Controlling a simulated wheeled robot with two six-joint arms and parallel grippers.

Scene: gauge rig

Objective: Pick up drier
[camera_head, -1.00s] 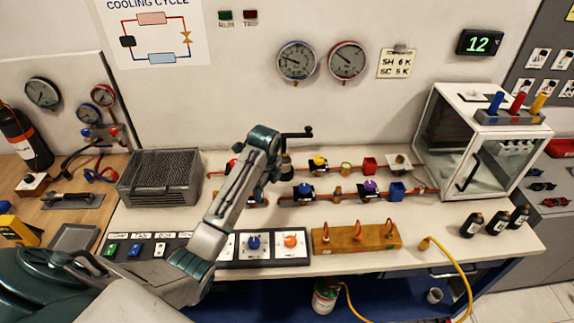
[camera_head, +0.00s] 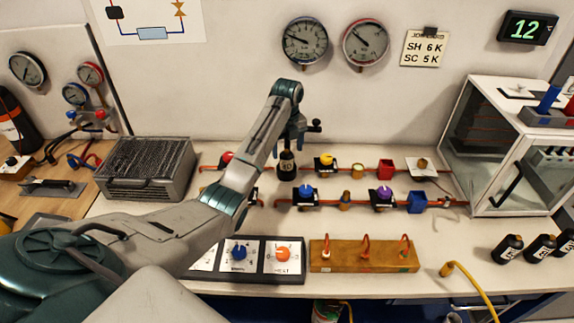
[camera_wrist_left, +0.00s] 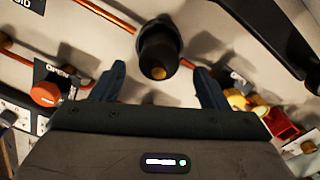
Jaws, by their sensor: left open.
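The drier appears to be the small black canister (camera_head: 287,166) with a pale label, standing on the bench in the copper pipe row in the head view. In the left wrist view, a dark canister (camera_wrist_left: 158,48) with a copper-coloured end shows just beyond the fingertips, roughly between them. My left gripper (camera_head: 294,130) hangs above and beside the canister in the head view. Its two fingers (camera_wrist_left: 162,82) are spread apart with nothing between them in the left wrist view. Whether a finger touches the canister cannot be told. My right gripper is not in view.
Close by stand a yellow-topped valve (camera_head: 326,161), a red-topped valve (camera_head: 227,158) and a red cup (camera_head: 387,168). A blue-topped valve (camera_head: 305,193) is in the front pipe row. A wire-grille box (camera_head: 146,170) is at left, a glass cabinet (camera_head: 487,152) at right.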

